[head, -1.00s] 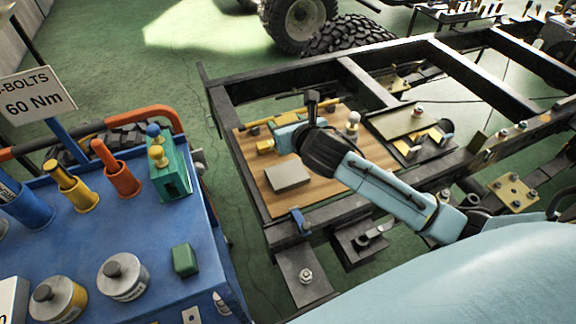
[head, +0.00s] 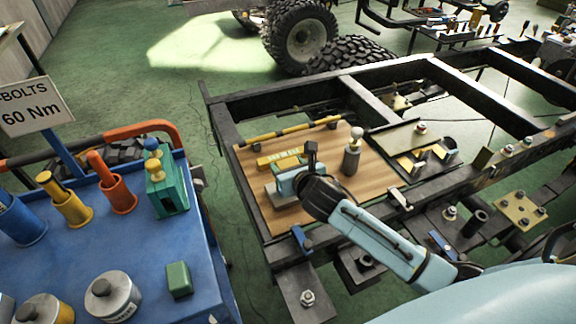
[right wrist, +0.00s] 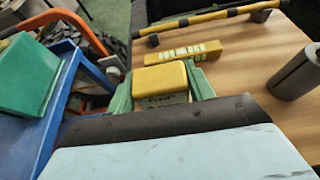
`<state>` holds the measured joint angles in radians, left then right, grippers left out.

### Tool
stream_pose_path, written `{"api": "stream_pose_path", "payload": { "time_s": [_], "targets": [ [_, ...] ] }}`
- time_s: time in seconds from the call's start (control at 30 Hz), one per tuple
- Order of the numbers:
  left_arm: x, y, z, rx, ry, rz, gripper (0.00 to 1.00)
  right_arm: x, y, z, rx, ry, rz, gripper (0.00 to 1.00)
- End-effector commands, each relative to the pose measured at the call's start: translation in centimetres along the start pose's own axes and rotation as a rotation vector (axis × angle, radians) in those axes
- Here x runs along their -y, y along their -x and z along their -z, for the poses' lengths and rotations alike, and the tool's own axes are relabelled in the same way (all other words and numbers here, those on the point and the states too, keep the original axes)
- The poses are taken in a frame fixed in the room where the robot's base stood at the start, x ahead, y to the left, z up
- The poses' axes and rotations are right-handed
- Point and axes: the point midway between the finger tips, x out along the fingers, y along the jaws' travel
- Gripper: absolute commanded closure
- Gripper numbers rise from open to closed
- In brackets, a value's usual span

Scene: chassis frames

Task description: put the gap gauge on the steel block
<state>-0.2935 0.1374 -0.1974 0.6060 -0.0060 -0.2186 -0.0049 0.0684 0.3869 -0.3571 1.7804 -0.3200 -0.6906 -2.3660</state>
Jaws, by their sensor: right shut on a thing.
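My right gripper (head: 286,183) is shut on a small yellow block with dark lettering, the gap gauge (right wrist: 160,78); its pale green fingers flank the gauge in the right wrist view. In the head view the gauge is mostly hidden by the gripper. The steel block (head: 275,198), a flat grey slab, lies on the wooden board, partly covered by the gripper above it. Whether the gauge touches the block cannot be told; the block is hidden in the wrist view. My left gripper is not in view.
A yellow bar with pale marks (head: 278,160) lies just behind the gripper. A yellow and black rod (head: 290,132) spans the back of the wooden board (head: 325,165). A dark grey cylinder (head: 351,162) stands to the right. A blue cart (head: 120,235) is at left.

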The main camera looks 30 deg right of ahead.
Motion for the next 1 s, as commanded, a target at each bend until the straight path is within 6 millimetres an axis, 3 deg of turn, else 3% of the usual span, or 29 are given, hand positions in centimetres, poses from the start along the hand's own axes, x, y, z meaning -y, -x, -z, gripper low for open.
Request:
{"api": "stream_pose_path", "payload": {
  "time_s": [0.03,0.07,0.2,0.57,0.77,1.0],
  "targets": [
    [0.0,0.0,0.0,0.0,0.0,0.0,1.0,0.0,-0.1,0.1,0.001,0.001,-0.001,0.78],
    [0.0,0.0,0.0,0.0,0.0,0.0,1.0,0.0,-0.1,0.1,0.0,0.0,-0.001,0.44],
    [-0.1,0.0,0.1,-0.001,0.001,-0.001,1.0,0.0,-0.1,0.1,-0.001,0.0,0.0,0.26],
    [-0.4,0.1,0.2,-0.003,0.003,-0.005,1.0,0.0,0.2,-0.2,0.0,0.0,0.0,0.26],
    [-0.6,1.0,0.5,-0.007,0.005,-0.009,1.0,0.0,3.4,-0.3,-0.002,0.003,-0.001,0.26],
    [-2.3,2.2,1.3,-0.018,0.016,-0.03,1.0,0.0,8.6,-0.2,-0.002,0.002,-0.001,0.26]
  ]
}}
